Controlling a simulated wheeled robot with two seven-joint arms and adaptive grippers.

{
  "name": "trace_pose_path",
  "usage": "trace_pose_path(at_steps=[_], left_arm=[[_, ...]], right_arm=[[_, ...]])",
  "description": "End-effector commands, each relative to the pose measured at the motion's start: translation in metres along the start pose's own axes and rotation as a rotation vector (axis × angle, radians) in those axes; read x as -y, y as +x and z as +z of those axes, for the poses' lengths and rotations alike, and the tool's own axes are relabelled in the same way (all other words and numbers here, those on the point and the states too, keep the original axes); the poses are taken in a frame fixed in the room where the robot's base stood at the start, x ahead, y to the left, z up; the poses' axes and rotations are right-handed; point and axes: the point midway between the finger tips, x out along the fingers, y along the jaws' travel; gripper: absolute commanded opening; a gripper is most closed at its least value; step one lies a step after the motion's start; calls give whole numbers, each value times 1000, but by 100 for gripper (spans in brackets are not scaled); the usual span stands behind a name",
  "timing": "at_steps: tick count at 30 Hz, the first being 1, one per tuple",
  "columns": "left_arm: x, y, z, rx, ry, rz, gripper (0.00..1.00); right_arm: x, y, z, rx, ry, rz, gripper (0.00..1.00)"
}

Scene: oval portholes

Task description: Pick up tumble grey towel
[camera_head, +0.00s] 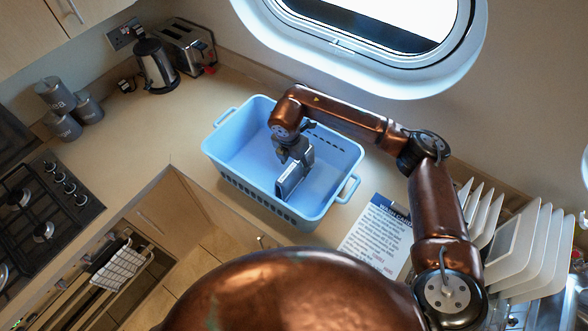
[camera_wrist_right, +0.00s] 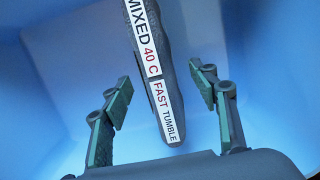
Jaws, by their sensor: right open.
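The grey towel (camera_wrist_right: 161,62) is a narrow grey fold in the right wrist view, with white labels reading "MIXED 40 C" and "FAST TUMBLE". It stands inside the blue basket (camera_head: 228,134). My right gripper (camera_wrist_right: 162,92) is open, with one finger on each side of the towel and a visible gap on both sides. In the head view my right gripper (camera_head: 293,172) reaches down into the basket. There the wrist and fingers partly hide the towel, and I cannot clearly separate the two. My left gripper is not in view.
A printed wash card (camera_head: 375,238) lies right of the basket. White plates (camera_head: 520,245) stand in a rack at the far right. A kettle (camera_head: 156,66), a toaster (camera_head: 188,45) and grey canisters (camera_head: 62,122) stand at the left. An oval porthole (camera_head: 365,40) is behind the basket.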

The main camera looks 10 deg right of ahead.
Motion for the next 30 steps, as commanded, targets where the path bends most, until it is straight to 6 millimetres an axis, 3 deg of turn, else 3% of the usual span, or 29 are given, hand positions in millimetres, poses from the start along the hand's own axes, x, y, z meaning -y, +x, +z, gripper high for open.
trace_pose_path(at_steps=[6, 17, 24, 30], left_arm=[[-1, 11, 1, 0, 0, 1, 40], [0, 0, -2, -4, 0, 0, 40], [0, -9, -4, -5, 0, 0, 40], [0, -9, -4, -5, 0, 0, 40]], right_arm=[[0, 15, -2, -2, 0, -2, 54], [1, 50, -2, -4, 0, -4, 54], [1, 83, 0, -2, 1, -3, 54], [1, 90, 0, -1, 0, 0, 54]])
